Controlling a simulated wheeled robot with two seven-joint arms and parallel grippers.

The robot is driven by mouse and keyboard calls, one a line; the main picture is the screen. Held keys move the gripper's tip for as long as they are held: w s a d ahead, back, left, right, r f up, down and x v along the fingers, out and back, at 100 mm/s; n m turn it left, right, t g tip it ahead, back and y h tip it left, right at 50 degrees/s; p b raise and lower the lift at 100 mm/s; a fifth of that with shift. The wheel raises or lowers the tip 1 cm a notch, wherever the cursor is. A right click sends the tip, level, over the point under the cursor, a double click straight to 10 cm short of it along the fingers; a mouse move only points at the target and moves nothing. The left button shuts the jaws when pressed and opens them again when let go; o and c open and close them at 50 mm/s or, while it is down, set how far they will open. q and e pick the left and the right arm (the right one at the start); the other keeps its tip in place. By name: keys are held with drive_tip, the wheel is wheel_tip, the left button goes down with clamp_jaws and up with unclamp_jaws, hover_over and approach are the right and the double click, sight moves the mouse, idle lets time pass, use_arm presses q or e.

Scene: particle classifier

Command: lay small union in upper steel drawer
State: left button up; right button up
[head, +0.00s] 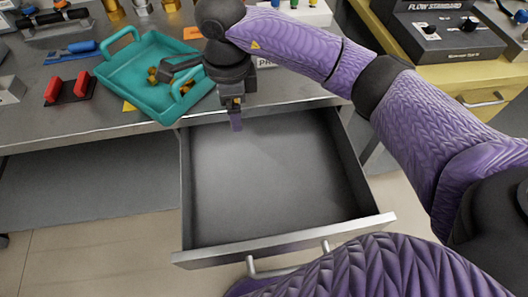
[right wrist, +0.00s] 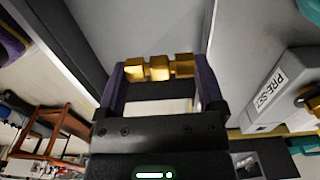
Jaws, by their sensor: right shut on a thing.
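The small union (right wrist: 158,68) is a brass-coloured piece with blocky ends. It is held between the purple fingers of my right gripper (right wrist: 160,85) in the right wrist view. In the head view my right gripper (head: 236,122) points down over the back part of the open steel drawer (head: 270,185), close to the table's front edge. The union cannot be made out there. The drawer is pulled out below the tabletop and its visible floor is empty. My left gripper is not in view.
A teal tray (head: 140,92) with brass pieces (head: 152,75) stands on the grey table (head: 50,125), left of my right gripper. A red-and-black holder (head: 68,88) is further left. A flow standard box (head: 440,38) stands on the yellow bench at right.

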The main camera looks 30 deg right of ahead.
drive_tip(key=b, duration=0.6)
hover_over(242, 166)
wheel_tip(242, 166, down, 14)
drive_tip(key=shift+f, duration=0.25)
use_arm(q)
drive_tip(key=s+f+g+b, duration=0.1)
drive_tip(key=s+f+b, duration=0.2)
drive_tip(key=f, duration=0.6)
use_arm(e)
wheel_tip(242, 166, down, 6)
drive_tip(key=shift+r, duration=0.25)
drive_tip(key=shift+r+p, duration=0.25)
drive_tip(key=shift+p, duration=0.05)
drive_tip(key=o, duration=0.9)
drive_tip(key=shift+f, duration=0.2)
drive_tip(key=shift+o, duration=0.7)
use_arm(q)
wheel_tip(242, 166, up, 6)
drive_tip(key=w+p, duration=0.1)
drive_tip(key=p, duration=0.4)
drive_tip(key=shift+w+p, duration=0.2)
drive_tip(key=shift+p, duration=0.1)
use_arm(e)
wheel_tip(242, 166, up, 12)
drive_tip(key=shift+r, duration=0.2)
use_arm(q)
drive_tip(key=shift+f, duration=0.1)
